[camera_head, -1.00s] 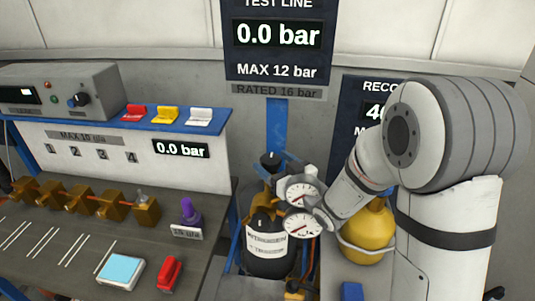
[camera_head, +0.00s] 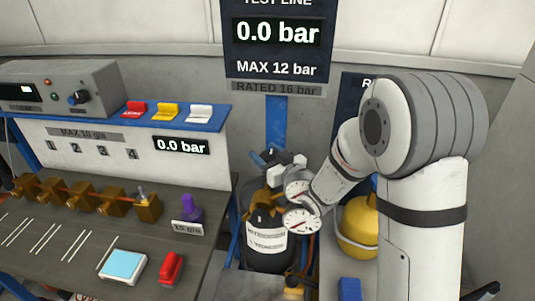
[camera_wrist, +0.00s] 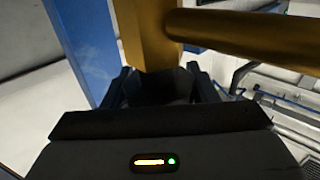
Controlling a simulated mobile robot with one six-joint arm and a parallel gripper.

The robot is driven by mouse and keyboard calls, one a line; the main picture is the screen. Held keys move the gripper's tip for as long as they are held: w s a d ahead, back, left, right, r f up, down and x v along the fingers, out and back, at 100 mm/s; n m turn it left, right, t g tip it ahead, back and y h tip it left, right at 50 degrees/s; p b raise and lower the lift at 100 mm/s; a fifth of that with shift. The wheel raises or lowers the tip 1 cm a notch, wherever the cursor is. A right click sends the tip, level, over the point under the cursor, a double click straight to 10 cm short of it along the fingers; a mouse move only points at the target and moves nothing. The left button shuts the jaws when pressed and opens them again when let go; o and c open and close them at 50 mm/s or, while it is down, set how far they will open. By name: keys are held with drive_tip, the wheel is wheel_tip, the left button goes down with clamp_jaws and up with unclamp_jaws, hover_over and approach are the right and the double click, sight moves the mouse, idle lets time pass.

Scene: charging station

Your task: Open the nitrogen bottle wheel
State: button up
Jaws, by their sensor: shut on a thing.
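The black nitrogen bottle (camera_head: 262,262) with its white label stands upright below the test line sign, with a brass valve and two round gauges (camera_head: 300,220) at its top. In the wrist view, a dark part (camera_wrist: 165,86), which I take for the bottle wheel, sits below the brass valve body (camera_wrist: 148,35). My gripper (camera_wrist: 163,92) is shut on this dark part, with a finger on each side.
A yellow bottle (camera_head: 360,228) stands close on the right. A blue post (camera_head: 277,120) rises behind the valve. The bench (camera_head: 60,235) on the left carries brass valves, a purple knob and a red switch. The test line display (camera_head: 278,33) reads 0.0 bar.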

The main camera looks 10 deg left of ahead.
drive_tip(key=shift+d, duration=0.2)
drive_tip(key=shift+c, duration=1.1)
drive_tip(key=shift+a, duration=0.15)
drive_tip(key=shift+s+n+g+y+b, duration=0.15)
drive_tip(key=shift+n+g+y+b, duration=1)
drive_tip(key=shift+g, duration=0.65)
drive_tip(key=n+g+y, duration=0.1)
drive_tip(key=g, duration=0.1)
drive_tip(key=n+g, duration=0.2)
drive_tip(key=shift+s+a+y, duration=0.15)
drive_tip(key=shift+y, duration=0.2)
drive_tip(key=n+g, duration=0.1)
drive_tip(key=g, duration=0.1)
drive_tip(key=n+g, duration=0.2)
drive_tip(key=n+g+p, duration=0.1)
drive_tip(key=g, duration=0.2)
drive_tip(key=shift+s+n, duration=0.35)
drive_tip(key=shift+s+n+g+h, duration=0.15)
drive_tip(key=shift+n+g+h, duration=0.1)
drive_tip(key=shift+n+g, duration=0.75)
drive_tip(key=shift+s+n+g+h, duration=0.2)
drive_tip(key=shift+n+g, duration=0.4)
drive_tip(key=shift+g, duration=0.8)
drive_tip(key=shift+r, duration=0.1)
drive_tip(key=shift+n, duration=0.3)
drive_tip(key=o, duration=1)
